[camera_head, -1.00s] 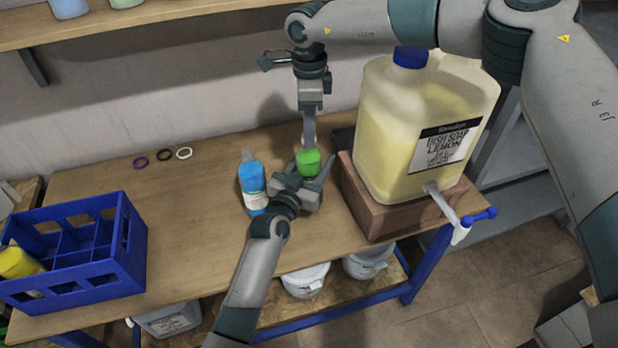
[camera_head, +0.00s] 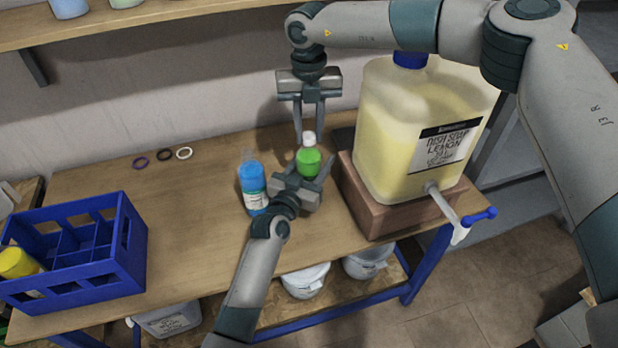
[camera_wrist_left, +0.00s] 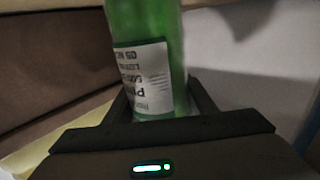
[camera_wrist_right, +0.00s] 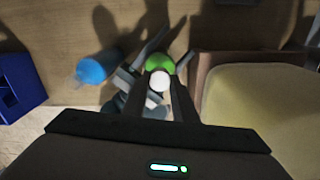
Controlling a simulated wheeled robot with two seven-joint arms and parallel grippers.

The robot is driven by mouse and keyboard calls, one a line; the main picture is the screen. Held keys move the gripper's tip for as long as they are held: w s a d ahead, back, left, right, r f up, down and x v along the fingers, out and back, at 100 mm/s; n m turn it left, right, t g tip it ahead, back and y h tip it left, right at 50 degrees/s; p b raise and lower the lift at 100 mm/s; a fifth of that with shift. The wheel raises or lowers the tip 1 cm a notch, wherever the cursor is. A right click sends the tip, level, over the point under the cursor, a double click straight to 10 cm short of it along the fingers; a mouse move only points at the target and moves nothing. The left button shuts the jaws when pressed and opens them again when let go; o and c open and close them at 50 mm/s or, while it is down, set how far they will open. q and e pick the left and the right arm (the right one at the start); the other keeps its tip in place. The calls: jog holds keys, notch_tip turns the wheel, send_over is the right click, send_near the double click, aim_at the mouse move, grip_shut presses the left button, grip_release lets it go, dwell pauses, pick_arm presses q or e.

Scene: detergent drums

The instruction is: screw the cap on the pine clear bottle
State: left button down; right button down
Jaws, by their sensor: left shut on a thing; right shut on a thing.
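The green pine clear bottle (camera_head: 308,162) stands upright near the right of the workbench. My left gripper (camera_head: 312,180) is shut on its lower body; in the left wrist view the bottle (camera_wrist_left: 145,45) shows its white label between the fingers. A white cap (camera_head: 309,138) sits at the bottle's top; it also shows in the right wrist view (camera_wrist_right: 159,81). My right gripper (camera_head: 309,138) points down from above, its fingers shut on the cap. How far the cap is threaded cannot be told.
A blue bottle (camera_head: 252,184) stands just left of my left gripper. A large dish soap drum (camera_head: 395,130) on a brown block (camera_head: 378,212) is close on the right. A blue crate (camera_head: 125,250) and several rings (camera_head: 165,155) are further left.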

jog(key=c, duration=1.4)
grip_release()
jog(key=shift+o, duration=0.2)
notch_tip(320, 180, up, 12)
pick_arm(q)
jog(key=c, duration=0.7)
grip_release()
pick_arm(e)
jog(key=shift+a, duration=0.1)
pick_arm(q)
jog(key=shift+s, duration=0.1)
jog(key=b+v, duration=0.3)
jog(key=v, duration=1.4)
jog(key=shift+s+a, duration=0.1)
jog(key=shift+a, duration=0.1)
pick_arm(e)
notch_tip(320, 180, down, 3)
jog(key=shift+r, duration=0.1)
